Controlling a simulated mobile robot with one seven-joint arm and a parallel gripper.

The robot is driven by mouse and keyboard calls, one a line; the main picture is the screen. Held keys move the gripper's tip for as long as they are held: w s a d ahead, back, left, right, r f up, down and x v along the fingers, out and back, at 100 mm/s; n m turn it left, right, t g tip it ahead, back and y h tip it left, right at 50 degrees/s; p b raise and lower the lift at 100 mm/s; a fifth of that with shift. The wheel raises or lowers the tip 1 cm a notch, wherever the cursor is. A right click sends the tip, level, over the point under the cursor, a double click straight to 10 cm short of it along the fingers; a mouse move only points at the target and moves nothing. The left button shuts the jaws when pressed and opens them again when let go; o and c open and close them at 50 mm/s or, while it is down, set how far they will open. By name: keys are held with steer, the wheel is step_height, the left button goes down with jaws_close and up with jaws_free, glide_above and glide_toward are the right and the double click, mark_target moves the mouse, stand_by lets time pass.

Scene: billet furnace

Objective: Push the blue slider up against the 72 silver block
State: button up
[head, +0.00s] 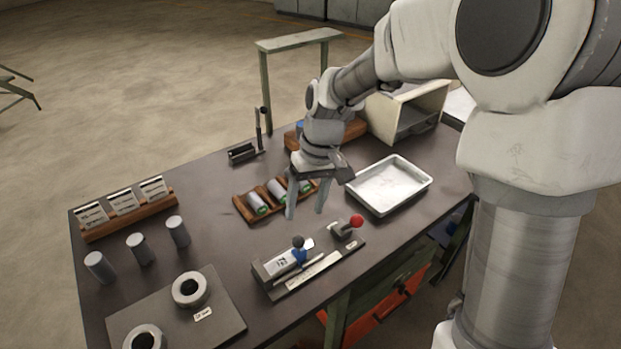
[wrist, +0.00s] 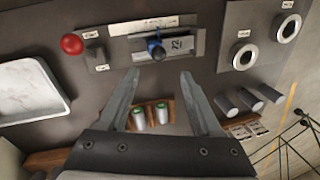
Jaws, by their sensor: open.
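The blue slider (head: 299,256), with a dark round knob on top, sits on a narrow metal fixture (head: 318,271) at the table's front. It also shows in the wrist view (wrist: 152,44). The silver block (head: 279,265), with dark digits on its top, lies just left of the slider in the head view and right of it in the wrist view (wrist: 181,44). I cannot tell whether slider and block touch. My gripper (head: 306,207) is open and empty, above and behind the fixture. Its fingers (wrist: 160,74) point toward the fixture and touch nothing visible.
A red-knobbed lever (head: 356,221) stands at the fixture's right end. A white tray (head: 389,186) lies right of my gripper. A wooden rack (head: 246,209) with silver cylinders sits behind. Several grey cylinders (head: 140,249) and a plate with two rings (head: 190,289) are left.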

step_height(320, 180, up, 6)
steer(key=d, duration=0.1)
steer(key=shift+w, duration=0.2)
stand_by(0.3)
steer(key=s+d+r+m+t+h, duration=0.1)
steer(key=s+d+r+m+t, duration=0.1)
steer(key=s+d, duration=0.4)
steer(key=s+d+r+m+t+h, duration=0.1)
steer(key=s+d+r+t, duration=0.3)
steer(key=s, duration=0.7)
step_height(320, 180, up, 2)
steer(key=shift+s+d+r+m, duration=0.1)
steer(key=shift+s+d+m, duration=0.3)
steer(key=shift+d+m, duration=0.65)
steer(key=shift+n, duration=0.35)
